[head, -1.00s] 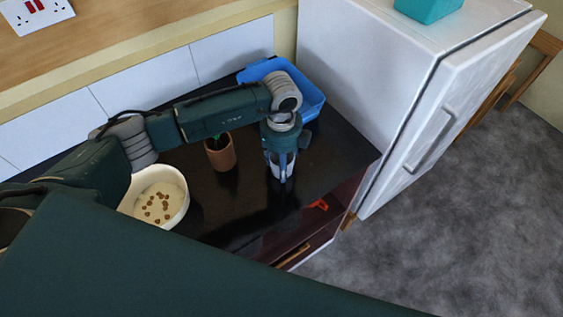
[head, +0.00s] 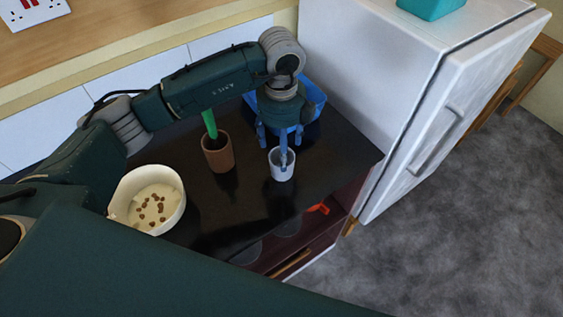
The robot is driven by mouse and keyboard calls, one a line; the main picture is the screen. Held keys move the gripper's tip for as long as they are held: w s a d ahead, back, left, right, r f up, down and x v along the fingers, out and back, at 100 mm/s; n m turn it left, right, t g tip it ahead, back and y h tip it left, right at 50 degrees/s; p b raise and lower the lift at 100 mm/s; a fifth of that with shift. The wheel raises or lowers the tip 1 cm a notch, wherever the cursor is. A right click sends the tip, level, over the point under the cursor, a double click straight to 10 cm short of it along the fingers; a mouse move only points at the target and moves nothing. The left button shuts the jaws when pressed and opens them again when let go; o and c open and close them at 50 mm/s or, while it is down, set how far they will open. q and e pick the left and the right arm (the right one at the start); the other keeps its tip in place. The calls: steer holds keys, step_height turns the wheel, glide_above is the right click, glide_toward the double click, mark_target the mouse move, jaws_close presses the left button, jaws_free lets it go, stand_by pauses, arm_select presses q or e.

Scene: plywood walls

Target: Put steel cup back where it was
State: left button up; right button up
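The steel cup (head: 283,172) stands upright on the black countertop (head: 215,205), near its right end. It looks pale grey. My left gripper (head: 281,143) is above it, pointing down, with its blue-grey fingers spread apart. One finger overlaps the cup's mouth in this view; whether it touches the cup I cannot tell. My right gripper is not in view.
A brown pot with a green stem (head: 218,155) stands left of the cup. A white bowl with brown pieces (head: 153,203) is further left. A blue bin (head: 312,103) is behind my gripper. A white fridge (head: 375,85) bounds the right. An orange item (head: 317,209) lies below the counter's front edge.

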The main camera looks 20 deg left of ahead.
arm_select(q)
steer(key=shift+r+b, duration=0.4)
steer(key=shift+r, duration=1.55)
